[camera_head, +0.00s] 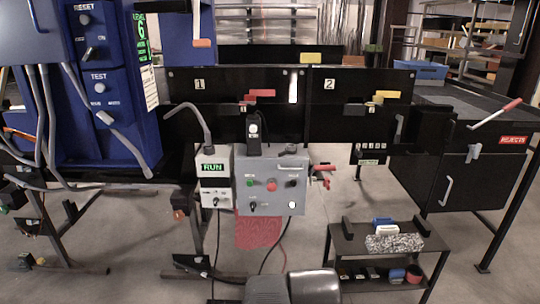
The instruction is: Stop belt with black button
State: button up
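A grey control box (270,185) hangs on the front of the conveyor (340,125). Its face has a green button (250,184), a red button (272,184) and a dark control (291,183) in the upper row. Below are a black switch (252,206) and a white round control (291,205). The dark control is too small to tell button from knob. A narrow grey box beside it has a lit green display (212,167) reading RUN. My gripper's fingers are not in view; only grey rounded parts, probably of my arm, show at the bottom edge, below the control box.
A blue cabinet (120,130) with hoses stands at left. A low black cart (345,240) with small items stands at lower right. A black table marked REJECTS (512,140) is at far right.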

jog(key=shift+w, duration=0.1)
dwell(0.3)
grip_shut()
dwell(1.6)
